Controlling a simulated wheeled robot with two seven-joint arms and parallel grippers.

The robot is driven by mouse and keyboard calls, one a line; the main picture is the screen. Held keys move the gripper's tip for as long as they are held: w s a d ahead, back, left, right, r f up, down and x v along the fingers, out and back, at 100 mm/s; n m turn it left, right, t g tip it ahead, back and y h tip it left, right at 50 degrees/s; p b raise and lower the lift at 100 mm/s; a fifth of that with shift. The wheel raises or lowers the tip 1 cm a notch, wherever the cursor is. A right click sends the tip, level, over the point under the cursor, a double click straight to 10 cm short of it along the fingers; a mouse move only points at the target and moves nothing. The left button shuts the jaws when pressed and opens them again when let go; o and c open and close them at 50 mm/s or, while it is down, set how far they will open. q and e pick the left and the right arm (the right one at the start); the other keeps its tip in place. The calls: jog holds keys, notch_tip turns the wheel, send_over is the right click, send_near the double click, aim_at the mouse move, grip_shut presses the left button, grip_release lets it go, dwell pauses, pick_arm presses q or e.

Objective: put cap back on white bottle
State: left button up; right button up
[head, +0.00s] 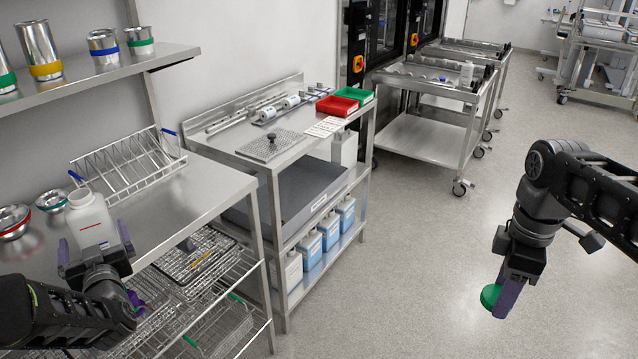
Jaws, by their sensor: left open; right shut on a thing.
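The white bottle (90,222) stands upright on the steel table at the left, its neck open and without a cap. A thin red line marks its front. My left gripper (96,246) is open, with its purple fingers to the left and right of the bottle's lower body. I cannot tell whether they touch it. The gripper hides the bottle's base. My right gripper (499,298) is shut on a green cap (489,297), held over open floor at the right, far from the bottle. Its fingers hide part of the cap.
A wire rack (128,168) and steel bowls (13,220) stand near the bottle. A shelf (110,72) with banded steel cups hangs above. A second steel table carries a red bin (337,106) and a green bin (355,95). The floor between is clear.

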pick_arm(q)
jog(key=shift+w+a, duration=0.25)
jog(key=shift+w, duration=0.2)
pick_arm(e)
jog(key=shift+r, duration=0.25)
pick_arm(q)
jog(key=p+x, duration=0.1)
jog(key=x, duration=0.3)
jog(key=shift+w+f, duration=0.1)
jog(key=shift+w, duration=0.05)
pick_arm(e)
jog(key=shift+r, duration=0.5)
pick_arm(q)
jog(key=shift+d, duration=0.1)
jog(key=shift+c, duration=0.4)
jog(key=c, duration=1.4)
